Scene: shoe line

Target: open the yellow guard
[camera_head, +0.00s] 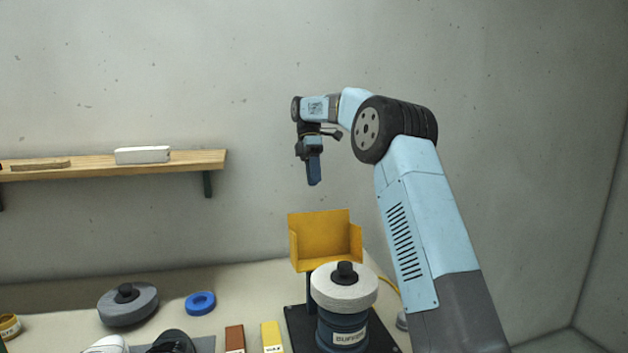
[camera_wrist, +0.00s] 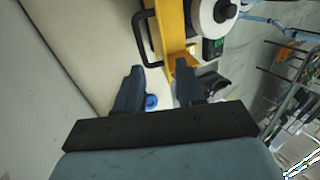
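The yellow guard (camera_head: 322,234) stands upright behind the white buffing wheel (camera_head: 345,285) of the buffer (camera_head: 342,330). In the wrist view the guard (camera_wrist: 174,22) is a yellow strip at the top, with a black bar handle (camera_wrist: 142,40) on its left side and the white wheel (camera_wrist: 208,18) to its right. My gripper (camera_head: 314,183) points down, above and apart from the guard. In the wrist view its two fingers (camera_wrist: 156,78) are spread with a clear gap and nothing between them. The handle is hidden in the head view.
A wooden shelf (camera_head: 185,163) with a white box (camera_head: 143,155) is on the wall at left. On the bench are a grey wheel (camera_head: 128,307), a blue ring (camera_head: 201,303), brown (camera_head: 235,338) and yellow (camera_head: 271,337) bars, and shoes (camera_head: 172,342). The air around my gripper is clear.

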